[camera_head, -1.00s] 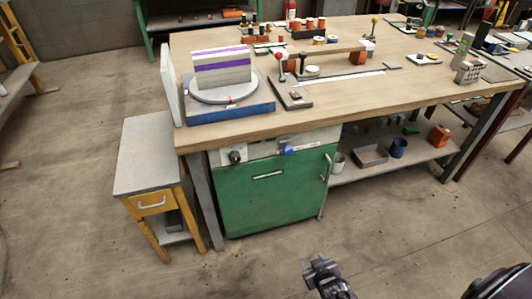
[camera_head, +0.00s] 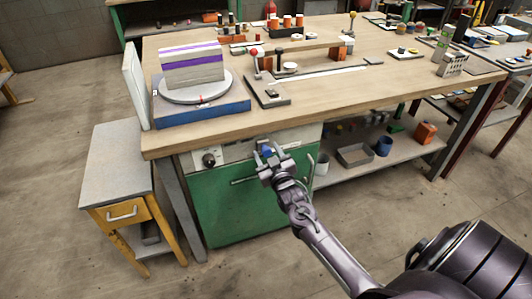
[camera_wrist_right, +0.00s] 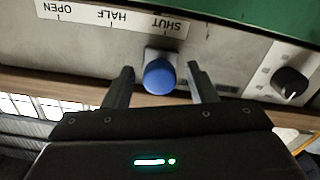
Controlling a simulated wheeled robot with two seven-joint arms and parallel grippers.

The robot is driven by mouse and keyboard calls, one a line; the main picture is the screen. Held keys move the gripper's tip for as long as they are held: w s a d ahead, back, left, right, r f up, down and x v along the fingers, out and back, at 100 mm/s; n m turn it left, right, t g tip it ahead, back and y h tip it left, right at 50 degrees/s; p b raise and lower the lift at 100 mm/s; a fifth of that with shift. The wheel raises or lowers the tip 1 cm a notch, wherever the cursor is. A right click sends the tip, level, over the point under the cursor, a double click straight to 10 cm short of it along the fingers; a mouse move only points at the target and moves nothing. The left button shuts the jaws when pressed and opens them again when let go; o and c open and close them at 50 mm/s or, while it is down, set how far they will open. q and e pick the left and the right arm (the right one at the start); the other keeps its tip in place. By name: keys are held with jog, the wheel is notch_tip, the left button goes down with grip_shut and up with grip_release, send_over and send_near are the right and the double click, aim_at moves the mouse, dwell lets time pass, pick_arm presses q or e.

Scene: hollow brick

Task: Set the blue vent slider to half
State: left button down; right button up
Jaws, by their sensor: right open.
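The blue vent slider (camera_wrist_right: 160,77) is a round blue knob on a pale stem, on the grey panel above the green cabinet door (camera_head: 232,205). In the right wrist view it stands beside the SHUT end of the label strip (camera_wrist_right: 112,17), whose words HALF and OPEN run off to the left, upside down. My right gripper (camera_wrist_right: 160,72) is open, with one finger on each side of the knob and a gap to both. In the head view the right gripper (camera_head: 267,158) is at the panel and partly covers the blue knob. My left gripper is not in view.
A black rotary knob (camera_wrist_right: 290,82) sits on the same panel, on the right in the wrist view. The workbench top (camera_head: 215,113) overhangs the panel. A door handle is beside my right gripper. A small yellow-legged side table (camera_head: 115,165) stands at left.

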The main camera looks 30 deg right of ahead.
jog(key=shift+w+d, duration=0.1)
jog(key=shift+w, duration=0.35)
jog(key=shift+c, duration=0.4)
